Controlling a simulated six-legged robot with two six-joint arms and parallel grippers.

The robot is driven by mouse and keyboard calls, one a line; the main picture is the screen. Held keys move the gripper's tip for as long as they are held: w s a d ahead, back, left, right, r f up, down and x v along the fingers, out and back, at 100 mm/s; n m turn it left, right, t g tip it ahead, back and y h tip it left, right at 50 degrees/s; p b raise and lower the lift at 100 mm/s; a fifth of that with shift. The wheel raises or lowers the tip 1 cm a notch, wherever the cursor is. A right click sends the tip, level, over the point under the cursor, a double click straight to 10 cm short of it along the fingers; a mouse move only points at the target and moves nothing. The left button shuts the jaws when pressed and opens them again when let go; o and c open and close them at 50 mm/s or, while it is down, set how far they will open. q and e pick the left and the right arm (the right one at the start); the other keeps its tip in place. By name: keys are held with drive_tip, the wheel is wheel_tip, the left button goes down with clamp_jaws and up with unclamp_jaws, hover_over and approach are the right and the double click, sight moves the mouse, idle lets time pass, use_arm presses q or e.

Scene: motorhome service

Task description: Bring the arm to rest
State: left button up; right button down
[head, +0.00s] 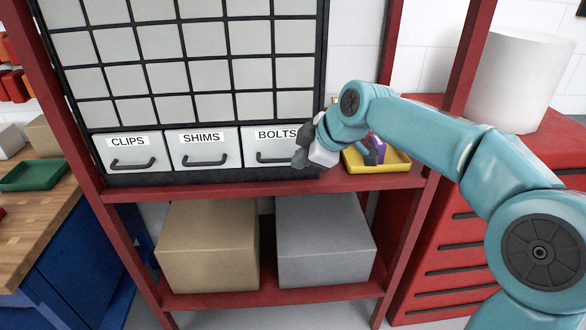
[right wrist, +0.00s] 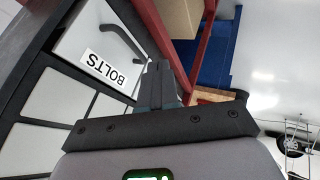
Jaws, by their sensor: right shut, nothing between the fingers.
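My right arm comes in from the right in the head view. My right gripper (head: 302,158) is in front of the BOLTS drawer (head: 262,148), near its handle, and hides part of that drawer's right side. In the right wrist view the gripper (right wrist: 160,72) is shut and empty, with the BOLTS drawer (right wrist: 82,40) and its dark handle beside it at the left. I cannot tell whether the fingers touch the drawer. My left gripper is not in view.
The CLIPS drawer (head: 133,154) and SHIMS drawer (head: 203,150) look closed. A yellow tray (head: 392,162) with a purple item stands on the red shelf behind my arm. A tan box (head: 208,245) and a grey box (head: 325,243) sit below. A red cabinet (head: 440,255) stands right.

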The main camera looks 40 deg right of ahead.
drive_tip(key=a+f+m+g+y, duration=0.1)
drive_tip(key=a+f+m+g, duration=0.15)
drive_tip(key=a+f, duration=0.75)
drive_tip(key=a+f+m+g+y, duration=0.1)
drive_tip(key=f+m, duration=0.2)
drive_tip(key=f, duration=1.4)
drive_tip(key=s+a+f+m+g, duration=0.1)
drive_tip(key=s+a+f+m, duration=0.1)
drive_tip(key=s+a+f, duration=0.2)
drive_tip(key=s+a+f+m+g, duration=0.1)
drive_tip(key=s+a+f, duration=0.3)
drive_tip(key=s+f, duration=0.5)
drive_tip(key=s+a+f+m+g, duration=0.2)
drive_tip(key=s+a+f+m, duration=0.2)
drive_tip(key=s, duration=0.6)
wheel_tip(320, 180, down, 2)
drive_tip(key=shift+a+f+y, duration=0.15)
drive_tip(key=shift+a+y, duration=0.2)
drive_tip(key=shift+y, duration=0.05)
